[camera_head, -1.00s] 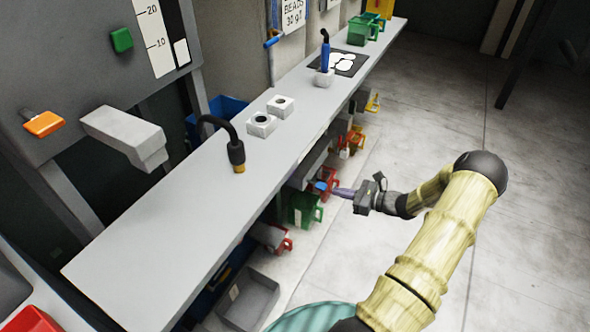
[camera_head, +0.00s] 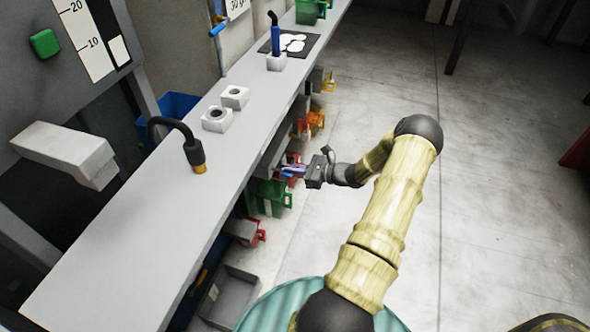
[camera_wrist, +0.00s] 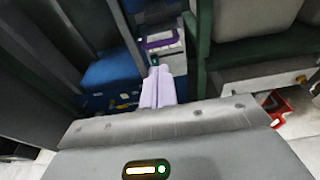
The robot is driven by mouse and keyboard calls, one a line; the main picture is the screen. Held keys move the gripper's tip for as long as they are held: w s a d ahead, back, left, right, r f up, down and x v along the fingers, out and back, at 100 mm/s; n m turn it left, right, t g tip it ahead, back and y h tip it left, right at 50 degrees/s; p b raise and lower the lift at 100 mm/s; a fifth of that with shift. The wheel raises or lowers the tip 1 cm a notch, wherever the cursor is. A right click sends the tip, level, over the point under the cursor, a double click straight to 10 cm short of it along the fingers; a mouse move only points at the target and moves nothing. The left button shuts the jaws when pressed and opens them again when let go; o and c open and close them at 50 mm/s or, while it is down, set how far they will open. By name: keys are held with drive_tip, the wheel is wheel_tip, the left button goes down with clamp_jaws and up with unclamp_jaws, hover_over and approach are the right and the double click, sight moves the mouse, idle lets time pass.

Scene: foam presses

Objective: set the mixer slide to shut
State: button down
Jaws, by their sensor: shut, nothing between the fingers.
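I cannot tell for sure which part is the mixer slide. My gripper (camera_head: 290,170) is shut and empty, past the bench's right edge and well away from the panel. In the wrist view its pale purple fingers (camera_wrist: 158,86) are together, pointing toward blue containers (camera_wrist: 113,78) under the bench. The panel does not show clearly in the wrist view.
The long grey bench (camera_head: 110,240) lies between my arm and the panel. A bent black hose (camera_head: 180,130) and two white blocks (camera_head: 216,119) stand on it. Green bins (camera_head: 270,198) and a grey tray (camera_head: 229,298) are below its edge.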

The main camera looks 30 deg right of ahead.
drive_tip(key=x, duration=1)
drive_tip(key=shift+a+b, duration=0.15)
drive_tip(key=shift+b, duration=0.15)
drive_tip(key=shift+w, duration=0.15)
